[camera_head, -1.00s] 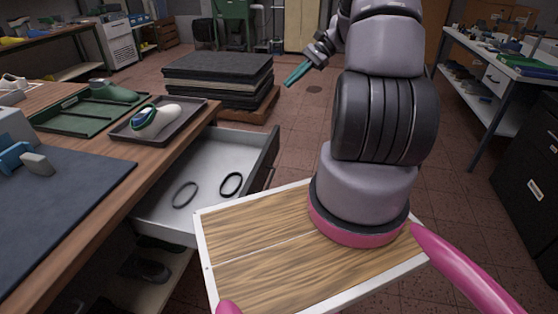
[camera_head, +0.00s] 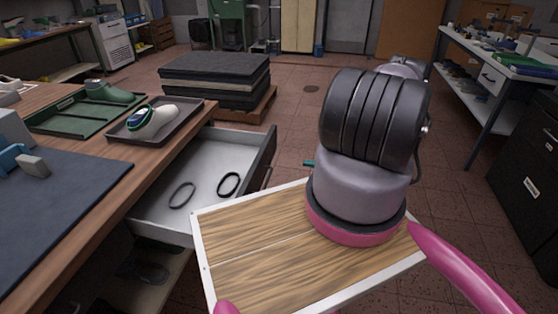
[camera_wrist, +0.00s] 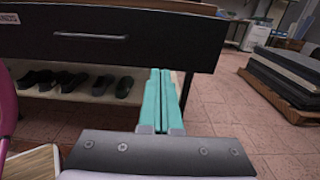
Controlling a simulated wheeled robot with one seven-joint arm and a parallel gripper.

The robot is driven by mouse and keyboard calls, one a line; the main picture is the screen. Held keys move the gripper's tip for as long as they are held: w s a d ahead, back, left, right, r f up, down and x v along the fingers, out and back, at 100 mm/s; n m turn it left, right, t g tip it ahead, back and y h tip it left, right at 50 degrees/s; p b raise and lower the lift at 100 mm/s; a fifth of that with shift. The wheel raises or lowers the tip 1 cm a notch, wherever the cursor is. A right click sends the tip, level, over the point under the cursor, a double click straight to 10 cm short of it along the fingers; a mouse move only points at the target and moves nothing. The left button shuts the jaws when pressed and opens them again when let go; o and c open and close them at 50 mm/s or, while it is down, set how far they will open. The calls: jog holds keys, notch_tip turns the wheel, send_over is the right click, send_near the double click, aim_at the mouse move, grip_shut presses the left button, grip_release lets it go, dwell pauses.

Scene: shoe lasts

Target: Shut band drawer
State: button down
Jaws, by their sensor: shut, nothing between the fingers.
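The band drawer (camera_head: 152,207) is pulled out from under the wooden bench, with a pale inside and a dark front (camera_head: 266,158). Two dark bands lie in it, one on the left (camera_head: 182,195) and one on the right (camera_head: 228,184). In the wrist view its dark front (camera_wrist: 150,42) with a silver handle (camera_wrist: 90,36) fills the upper left. My gripper (camera_wrist: 160,72) has teal fingers closed together, empty, pointing at the lower right part of that front. I cannot tell if they touch it. In the head view my arm hides most of the gripper; a teal bit shows beside it.
A grey tray (camera_head: 122,137) with a shoe last and a green tray (camera_head: 60,122) stand on the bench. Dark shoes (camera_wrist: 75,82) sit on a shelf below the drawer. A stack of dark slabs (camera_head: 215,80) stands beyond. Open tiled floor lies right of the drawer.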

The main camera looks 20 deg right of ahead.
aim_at(269, 158)
jog(key=x, duration=1.4)
jog(key=shift+f, duration=0.1)
